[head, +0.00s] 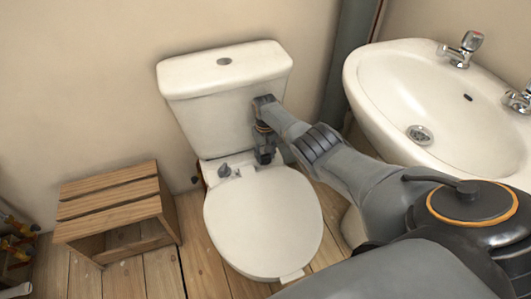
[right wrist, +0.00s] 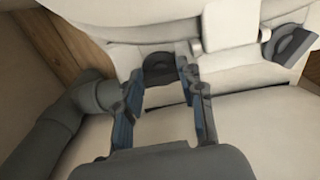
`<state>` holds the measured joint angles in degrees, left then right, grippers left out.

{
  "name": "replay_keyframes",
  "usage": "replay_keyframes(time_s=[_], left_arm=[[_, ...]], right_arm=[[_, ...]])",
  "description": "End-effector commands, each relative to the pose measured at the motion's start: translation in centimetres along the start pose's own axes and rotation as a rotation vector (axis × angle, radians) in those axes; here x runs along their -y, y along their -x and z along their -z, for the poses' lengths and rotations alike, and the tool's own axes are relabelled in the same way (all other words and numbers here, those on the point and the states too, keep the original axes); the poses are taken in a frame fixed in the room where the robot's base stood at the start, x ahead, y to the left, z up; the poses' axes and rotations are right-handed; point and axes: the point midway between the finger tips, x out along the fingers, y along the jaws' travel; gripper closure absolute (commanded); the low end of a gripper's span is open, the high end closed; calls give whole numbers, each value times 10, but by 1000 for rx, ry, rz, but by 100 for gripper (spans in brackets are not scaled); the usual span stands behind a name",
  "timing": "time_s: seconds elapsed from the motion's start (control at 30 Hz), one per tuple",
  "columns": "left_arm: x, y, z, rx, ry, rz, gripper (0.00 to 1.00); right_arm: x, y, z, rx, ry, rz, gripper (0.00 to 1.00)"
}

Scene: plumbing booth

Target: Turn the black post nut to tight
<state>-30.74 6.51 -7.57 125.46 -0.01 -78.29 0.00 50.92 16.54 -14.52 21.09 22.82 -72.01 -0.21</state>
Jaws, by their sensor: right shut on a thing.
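My right gripper (head: 265,157) reaches down behind the closed white toilet lid (head: 262,222), below the cistern (head: 225,85). In the right wrist view its two blue-edged fingers (right wrist: 160,78) are shut on the black post nut (right wrist: 160,66), one finger on each side. The nut is a dark, rounded piece against the white ceramic. In the head view the gripper hides it. A second dark fitting (right wrist: 290,45) shows at the right of the wrist view. A grey fitting (head: 224,170) shows left of my gripper in the head view. My left gripper is not in view.
A white washbasin (head: 440,95) with chrome taps (head: 463,48) stands at the right, close to my right arm. A wooden slatted stool (head: 115,205) stands left of the toilet. A thick grey pipe (right wrist: 60,125) runs at the left of the wrist view.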

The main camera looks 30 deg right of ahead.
Motion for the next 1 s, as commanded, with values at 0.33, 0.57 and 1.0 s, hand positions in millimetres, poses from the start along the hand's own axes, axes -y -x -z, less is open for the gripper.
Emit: replay_keyframes(time_s=[0.33, 0.57, 1.0], left_arm=[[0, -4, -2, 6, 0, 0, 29], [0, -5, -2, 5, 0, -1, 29], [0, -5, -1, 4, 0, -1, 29]], right_arm=[[0, 0, 0, -2, -64, -1, 93], [0, 0, 1, -2, -67, -1, 93], [0, 0, 0, -2, -66, 0, 38]])
